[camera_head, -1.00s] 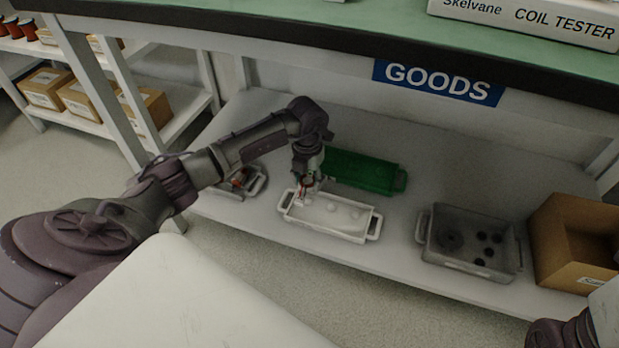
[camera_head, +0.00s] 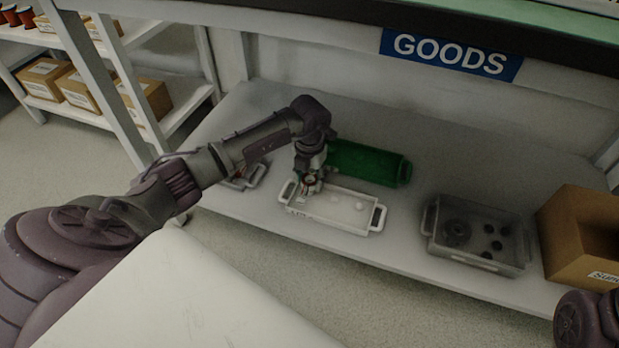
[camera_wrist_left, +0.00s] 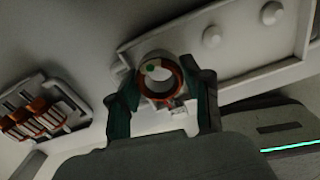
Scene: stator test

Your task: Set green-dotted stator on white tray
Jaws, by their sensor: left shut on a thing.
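The stator (camera_wrist_left: 159,77) is a ring with orange-red windings, a pale rim and a green dot. It sits between the fingers of my left gripper (camera_wrist_left: 162,100) in the left wrist view, and the gripper is shut on it. In the head view my left gripper (camera_head: 308,186) points down at the left end of the white tray (camera_head: 345,225), with the stator small between its fingers. The tray also shows in the left wrist view (camera_wrist_left: 255,75), with round pegs on its floor. I cannot tell whether the stator touches the tray.
A green tray (camera_head: 368,163) lies behind the white one. A grey holder (camera_wrist_left: 75,88) with several orange-wound stators is to the left. A grey bin (camera_head: 470,262) with dark round parts and a cardboard box (camera_head: 560,235) stand to the right. Shelf space between tray and bin is free.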

